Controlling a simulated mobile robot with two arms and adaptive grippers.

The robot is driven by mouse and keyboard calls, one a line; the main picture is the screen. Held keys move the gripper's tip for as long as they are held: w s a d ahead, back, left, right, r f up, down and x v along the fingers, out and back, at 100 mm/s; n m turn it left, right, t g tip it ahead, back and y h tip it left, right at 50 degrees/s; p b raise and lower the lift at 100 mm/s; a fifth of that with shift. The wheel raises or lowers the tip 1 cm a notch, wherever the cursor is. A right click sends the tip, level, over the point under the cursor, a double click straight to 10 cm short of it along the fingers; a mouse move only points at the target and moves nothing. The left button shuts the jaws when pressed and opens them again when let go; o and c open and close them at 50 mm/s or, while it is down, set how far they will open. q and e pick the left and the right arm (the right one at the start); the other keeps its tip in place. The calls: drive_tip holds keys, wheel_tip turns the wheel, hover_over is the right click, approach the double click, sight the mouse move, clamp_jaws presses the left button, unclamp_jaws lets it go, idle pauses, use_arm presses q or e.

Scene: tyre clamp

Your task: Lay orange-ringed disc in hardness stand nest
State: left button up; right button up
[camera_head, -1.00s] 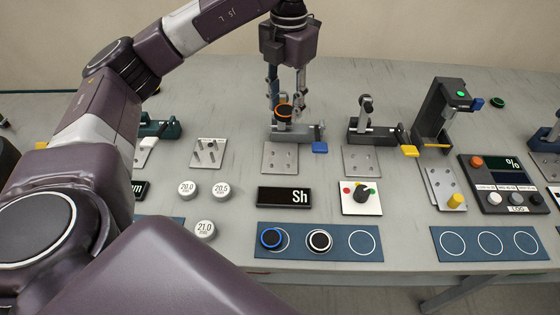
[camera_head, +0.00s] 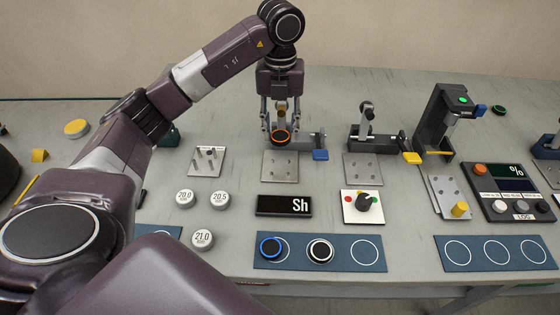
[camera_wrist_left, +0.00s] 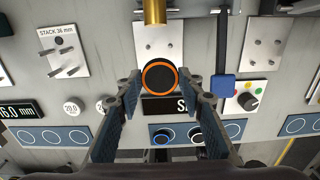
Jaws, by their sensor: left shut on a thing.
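My left gripper (camera_head: 280,138) points down and is shut on the orange-ringed disc (camera_head: 281,137), a black disc with an orange rim. In the left wrist view the disc (camera_wrist_left: 160,76) sits between the two fingertips (camera_wrist_left: 158,80). The hardness stand (camera_head: 308,140), with a blue lever end (camera_head: 320,155), is right behind and beside the gripper. A brass cylinder (camera_wrist_left: 154,12) shows just beyond the disc in the left wrist view. The nest is hidden behind the disc and fingers, and I cannot tell whether the disc touches it. My right gripper is out of view.
A metal plate (camera_head: 280,166) and the Sh display (camera_head: 284,205) lie in front of the stand. A blue mat (camera_head: 340,266) holds a blue-ringed disc (camera_head: 270,247) and a white-ringed disc (camera_head: 320,251). A clamp with a yellow lever end (camera_head: 412,158) stands to the right.

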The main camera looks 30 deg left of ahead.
use_arm(q)
hover_over(280, 169)
wheel_tip(280, 169, down, 6)
drive_tip(key=shift+w+a+p, duration=0.1)
drive_tip(key=shift+p, duration=0.35)
wheel_tip(280, 169, down, 4)
drive_tip(key=shift+f+p, duration=0.1)
drive_tip(key=shift+p, duration=0.3)
drive_tip(key=shift+f, duration=0.15)
drive_tip(key=shift+f, duration=0.2)
drive_tip(key=o, duration=1.1)
drive_tip(key=shift+o, duration=0.2)
drive_tip(key=shift+r, duration=0.1)
